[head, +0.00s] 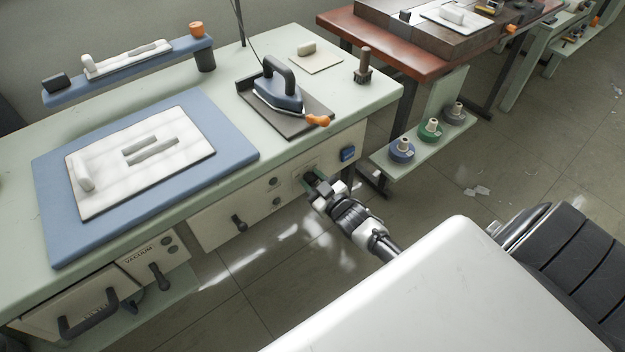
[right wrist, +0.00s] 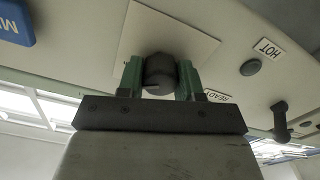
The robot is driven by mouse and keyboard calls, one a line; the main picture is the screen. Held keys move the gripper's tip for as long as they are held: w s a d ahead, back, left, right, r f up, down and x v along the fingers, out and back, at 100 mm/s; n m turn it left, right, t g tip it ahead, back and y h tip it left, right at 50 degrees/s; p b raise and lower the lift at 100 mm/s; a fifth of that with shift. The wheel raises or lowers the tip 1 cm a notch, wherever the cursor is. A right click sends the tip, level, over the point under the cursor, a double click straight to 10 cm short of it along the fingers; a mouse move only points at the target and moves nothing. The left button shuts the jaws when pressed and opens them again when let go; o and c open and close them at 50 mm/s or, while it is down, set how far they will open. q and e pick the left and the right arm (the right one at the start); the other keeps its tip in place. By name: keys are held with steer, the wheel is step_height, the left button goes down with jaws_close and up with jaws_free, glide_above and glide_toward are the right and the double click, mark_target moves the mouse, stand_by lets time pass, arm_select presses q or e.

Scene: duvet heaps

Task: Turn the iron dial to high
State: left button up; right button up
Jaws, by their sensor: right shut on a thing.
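The dark round iron dial (right wrist: 160,72) sits on a pale square plate (right wrist: 190,40) on the front panel of the ironing table. My right gripper (right wrist: 160,80) is shut on the dial, with one green finger on each side of it. In the head view my right gripper (head: 315,182) reaches the panel from the lower right and mostly hides the dial. A small line shows on the dial's face, but I cannot read its setting. The iron (head: 278,92) rests on a dark pad (head: 306,122) above. My left gripper is not in view.
A blue switch (head: 348,153) is on the panel right of the dial. Labels HOT (right wrist: 267,48) and READY (right wrist: 218,96) and a lever (right wrist: 280,120) show in the wrist view. A shelf with several thread spools (head: 430,130) juts out to the right.

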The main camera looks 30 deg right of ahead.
steer(key=shift+f, duration=0.1)
steer(key=o, duration=0.9)
steer(key=s, duration=0.7)
steer(key=s+d+p, duration=0.1)
steer(key=s, duration=0.3)
steer(key=shift+w, duration=0.1)
